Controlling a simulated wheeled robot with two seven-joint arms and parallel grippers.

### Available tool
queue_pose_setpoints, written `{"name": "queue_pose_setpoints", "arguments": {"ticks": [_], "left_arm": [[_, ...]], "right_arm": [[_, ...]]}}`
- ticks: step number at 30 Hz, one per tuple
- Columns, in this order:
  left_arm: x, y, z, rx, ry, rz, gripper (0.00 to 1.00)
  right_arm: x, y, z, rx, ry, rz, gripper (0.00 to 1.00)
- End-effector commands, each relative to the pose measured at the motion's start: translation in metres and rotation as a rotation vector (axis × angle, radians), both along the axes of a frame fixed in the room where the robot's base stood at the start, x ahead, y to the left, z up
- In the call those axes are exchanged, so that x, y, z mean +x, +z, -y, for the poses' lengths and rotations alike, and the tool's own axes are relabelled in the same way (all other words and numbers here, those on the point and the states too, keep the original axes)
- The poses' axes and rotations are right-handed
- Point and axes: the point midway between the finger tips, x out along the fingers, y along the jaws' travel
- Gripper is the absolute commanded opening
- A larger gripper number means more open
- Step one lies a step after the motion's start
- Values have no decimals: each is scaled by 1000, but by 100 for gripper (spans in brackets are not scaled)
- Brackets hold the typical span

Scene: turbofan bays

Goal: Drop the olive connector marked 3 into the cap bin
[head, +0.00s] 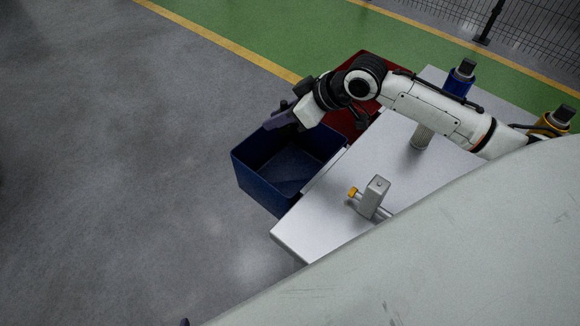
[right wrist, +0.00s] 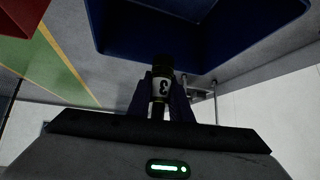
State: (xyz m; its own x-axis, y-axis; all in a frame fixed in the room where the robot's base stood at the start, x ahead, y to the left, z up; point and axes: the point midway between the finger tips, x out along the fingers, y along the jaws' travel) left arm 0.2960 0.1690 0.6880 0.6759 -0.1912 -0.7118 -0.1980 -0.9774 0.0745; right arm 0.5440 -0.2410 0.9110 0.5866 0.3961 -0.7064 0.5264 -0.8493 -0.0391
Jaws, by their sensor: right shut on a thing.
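My right gripper (head: 277,122) is over the blue bin (head: 243,176) in the head view, near its far rim. In the right wrist view the right gripper (right wrist: 163,100) is shut on a dark olive connector (right wrist: 162,67) with a pale band marked 3, seen upside down. The connector's dark end overlaps the blue bin (right wrist: 120,42) in that view. The connector is not distinguishable in the head view. No label shows which bin is the cap bin. A tiny dark tip at the bottom edge may be my left gripper (head: 185,322); its jaws cannot be made out.
A red bin (head: 366,56) stands behind the blue one. A pale table (head: 320,225) beside them holds a grey block fixture with a yellow-orange end (head: 376,195), a blue-collared connector (head: 460,80) and a yellow-collared one (head: 556,121). Open floor lies left.

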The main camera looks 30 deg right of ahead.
Motion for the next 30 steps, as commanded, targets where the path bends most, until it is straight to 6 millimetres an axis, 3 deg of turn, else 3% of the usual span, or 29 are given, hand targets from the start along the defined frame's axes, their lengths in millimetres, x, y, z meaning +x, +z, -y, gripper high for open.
{"name": "queue_pose_setpoints", "arguments": {"ticks": [6, 13, 18, 26, 27, 30], "left_arm": [[-1, -3, 0, 1, 0, -3, 43], [-1, -30, 0, 1, -1, -3, 43], [-3, -40, 0, 2, -1, -8, 43], [-2, -38, 0, 2, -2, -8, 43], [-2, -38, 0, 1, -2, -7, 43], [-2, -37, 0, 1, -2, -6, 43]], "right_arm": [[-1, -22, -1, 0, 0, -5, 0], [-1, -52, -1, 0, 1, -1, 0], [-1, -58, -1, -1, 1, 0, 0], [-1, -56, -1, -1, 0, -2, 0], [-1, -56, -1, -1, 0, -1, 25], [-1, -56, -1, -2, 1, -1, 40]]}}
